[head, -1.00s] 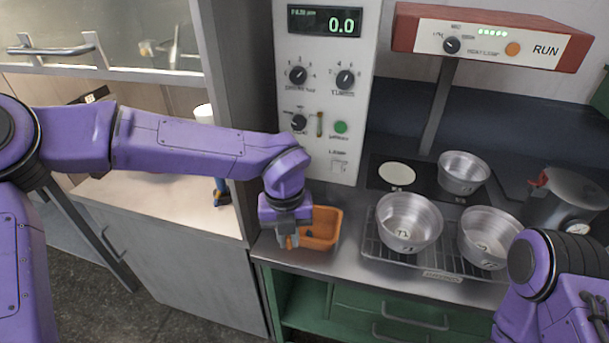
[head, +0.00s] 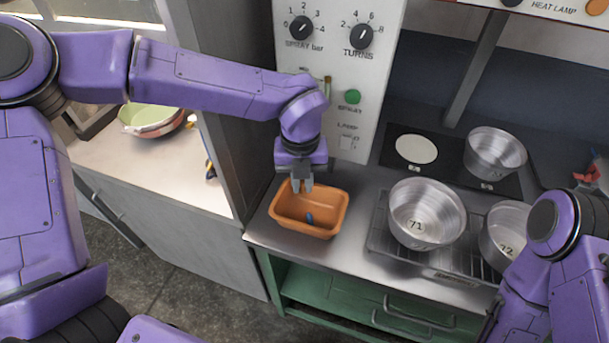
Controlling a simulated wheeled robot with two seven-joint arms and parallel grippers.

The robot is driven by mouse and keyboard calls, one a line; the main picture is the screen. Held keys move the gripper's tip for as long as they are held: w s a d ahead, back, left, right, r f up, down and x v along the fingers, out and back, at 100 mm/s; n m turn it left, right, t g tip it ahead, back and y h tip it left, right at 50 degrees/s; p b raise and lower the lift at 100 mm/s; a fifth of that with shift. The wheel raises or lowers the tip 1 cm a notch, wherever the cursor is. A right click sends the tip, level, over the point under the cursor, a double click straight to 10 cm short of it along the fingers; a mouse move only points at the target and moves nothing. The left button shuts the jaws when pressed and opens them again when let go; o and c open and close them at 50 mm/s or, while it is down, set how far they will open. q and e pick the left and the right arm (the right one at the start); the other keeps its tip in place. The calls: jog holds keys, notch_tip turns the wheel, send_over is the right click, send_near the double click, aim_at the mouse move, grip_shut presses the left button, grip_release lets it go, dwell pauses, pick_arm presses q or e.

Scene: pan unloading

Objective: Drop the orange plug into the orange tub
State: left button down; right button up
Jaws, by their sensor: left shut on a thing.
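The orange tub (head: 328,227) is an open rectangular bin on the steel counter, left of the pots. My left gripper (head: 303,186) points down over the tub's back left part, its grey fingers shut on the orange plug. The plug itself is hard to make out, as its colour blends with the tub behind it. A small blue thing (head: 310,217) shows inside the tub, below the fingers. My right arm comes in at the lower right; its gripper is outside the view.
Metal pots (head: 427,214) stand on a wire rack right of the tub, with another pot (head: 494,153) behind on the dark hob. The control panel (head: 340,90) rises behind the tub.

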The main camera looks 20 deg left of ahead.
aim_at(303, 192)
pick_arm(q)
notch_tip(303, 192, down, 4)
jog(key=b, duration=0.3)
jog(key=shift+w+f, duration=0.1)
jog(key=shift+f, duration=0.15)
jog(key=shift+r, duration=0.1)
jog(key=c, duration=1)
grip_release()
jog(key=shift+c, duration=0.2)
notch_tip(303, 192, up, 10)
jog(key=shift+a+r+b, duration=0.1)
jog(key=shift+r+b, duration=0.15)
jog(key=shift+b, duration=0.3)
